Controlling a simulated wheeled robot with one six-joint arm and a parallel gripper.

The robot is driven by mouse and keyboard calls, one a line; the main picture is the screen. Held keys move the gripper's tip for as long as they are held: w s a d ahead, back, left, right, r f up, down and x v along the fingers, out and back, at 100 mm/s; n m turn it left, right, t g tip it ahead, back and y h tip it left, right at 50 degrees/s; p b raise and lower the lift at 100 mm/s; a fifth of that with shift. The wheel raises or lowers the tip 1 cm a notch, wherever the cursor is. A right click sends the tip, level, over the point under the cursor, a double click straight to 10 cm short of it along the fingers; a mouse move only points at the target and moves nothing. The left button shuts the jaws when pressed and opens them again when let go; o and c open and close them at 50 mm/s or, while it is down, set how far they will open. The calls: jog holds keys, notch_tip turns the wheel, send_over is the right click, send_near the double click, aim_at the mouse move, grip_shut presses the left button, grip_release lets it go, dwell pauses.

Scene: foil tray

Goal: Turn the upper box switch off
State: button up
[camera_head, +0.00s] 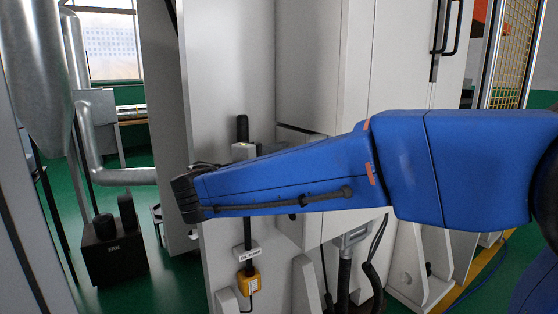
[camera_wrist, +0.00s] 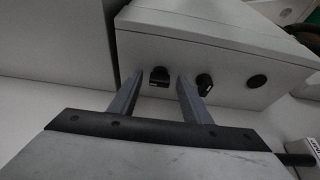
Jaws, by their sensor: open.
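In the wrist view, a pale grey box (camera_wrist: 215,58) has a black switch knob (camera_wrist: 159,76), a second black knob (camera_wrist: 204,84) and a round black button (camera_wrist: 257,82) on its face. My gripper (camera_wrist: 160,79) is open. Its two grey fingers reach toward the box, one on each side of the first knob in the picture. I cannot tell whether they touch it. In the head view, a small pale box (camera_head: 243,151) on the panel shows just above my blue arm, which partly hides it. The gripper is hidden there.
In the head view, a lower grey box (camera_head: 246,252) and a yellow box (camera_head: 249,281) hang on the panel below my arm. White cabinets (camera_head: 310,70) stand close behind. A black pedestal box (camera_head: 112,255) and metal ducts (camera_head: 35,70) are at left, with green floor between.

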jog(key=v, duration=1.7)
jog(key=shift+s+a, duration=0.15)
jog(key=shift+s, duration=0.05)
jog(key=d+f+m+g+y, duration=0.15)
jog(key=d+f+g, duration=0.4)
jog(key=d, duration=0.95)
jog(key=d+f+m+g, duration=0.2)
jog(key=d+f+g, duration=0.35)
jog(key=d, duration=0.85)
jog(key=s+d+f+m+y, duration=0.4)
jog(key=s+d+f, duration=0.1)
jog(key=s+f, duration=0.2)
jog(key=s+d+f+m+y, duration=0.4)
jog(key=s+d+f, duration=0.1)
jog(key=s+f, duration=0.3)
jog(key=shift+s+d+f+t, duration=0.25)
jog(key=shift+s+f+t, duration=0.05)
jog(key=shift+f+t, duration=0.1)
